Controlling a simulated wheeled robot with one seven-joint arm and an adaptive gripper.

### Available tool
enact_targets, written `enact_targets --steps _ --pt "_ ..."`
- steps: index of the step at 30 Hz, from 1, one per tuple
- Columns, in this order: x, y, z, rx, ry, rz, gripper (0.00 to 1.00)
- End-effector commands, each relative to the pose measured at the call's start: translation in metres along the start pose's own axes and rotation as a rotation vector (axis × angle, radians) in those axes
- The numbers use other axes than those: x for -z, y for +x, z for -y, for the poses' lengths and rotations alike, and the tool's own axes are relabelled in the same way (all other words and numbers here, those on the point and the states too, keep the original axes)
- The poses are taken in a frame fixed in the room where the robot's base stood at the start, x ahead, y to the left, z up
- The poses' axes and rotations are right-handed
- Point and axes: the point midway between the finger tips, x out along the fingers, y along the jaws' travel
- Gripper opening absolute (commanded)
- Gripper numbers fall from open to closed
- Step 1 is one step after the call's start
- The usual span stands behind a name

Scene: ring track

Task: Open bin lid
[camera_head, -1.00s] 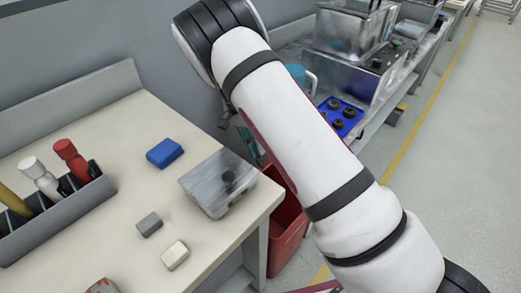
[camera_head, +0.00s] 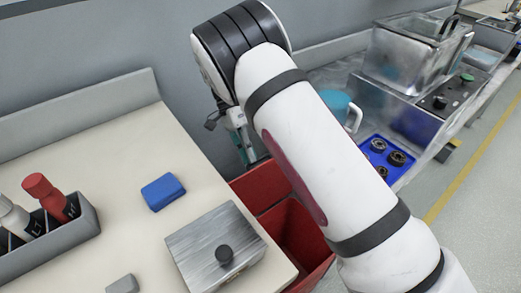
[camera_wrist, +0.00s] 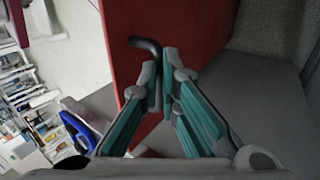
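The red bin (camera_head: 302,240) stands on the floor in the gap right of the near table, partly hidden by my arm. Its inside shows, and a red panel (camera_head: 252,186), which looks like its lid, slants at its back left. In the wrist view the red panel (camera_wrist: 185,28) fills the upper middle, with a bent black handle (camera_wrist: 146,44) in front of it. My gripper (camera_wrist: 160,82) has its fingertips close together around the handle's lower part. In the head view my gripper (camera_head: 243,142) is small and partly hidden beside the panel.
The beige table (camera_head: 120,205) holds a metal box (camera_head: 195,250) with a black knob, a blue block (camera_head: 163,191) and a grey rack (camera_head: 75,237) with bottles. A blue tray (camera_head: 376,165) of dark round parts lies on the right bench. Open floor lies at far right.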

Motion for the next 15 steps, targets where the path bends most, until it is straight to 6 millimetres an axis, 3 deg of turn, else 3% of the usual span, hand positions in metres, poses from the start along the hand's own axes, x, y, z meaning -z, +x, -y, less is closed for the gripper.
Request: enact_targets --steps 1,15 --pt "-0.006 0.021 0.012 -0.015 -0.006 0.008 0.0" --pt "-0.007 0.013 0.034 -0.016 -0.007 0.009 0.0"
